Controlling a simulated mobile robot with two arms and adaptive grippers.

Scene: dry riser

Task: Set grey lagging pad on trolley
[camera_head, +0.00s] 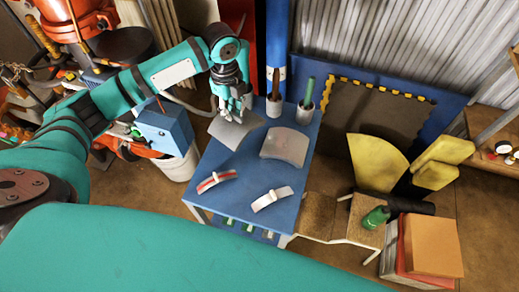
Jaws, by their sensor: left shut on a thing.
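My left gripper (232,112) is over the far left corner of the blue trolley (228,176). It is shut on a thin grey lagging pad (236,132), gripping its upper edge. The pad is at the trolley's far left; I cannot tell whether it touches the top. A second, curved light grey pad (285,146) lies to its right on the trolley. My right gripper is not in view.
A red-and-white piece (215,182) and a white piece (271,199) lie at the trolley's near side. Two cups (305,109) with upright tools stand at its far right. Yellow curved pieces (377,160) stand right of the trolley.

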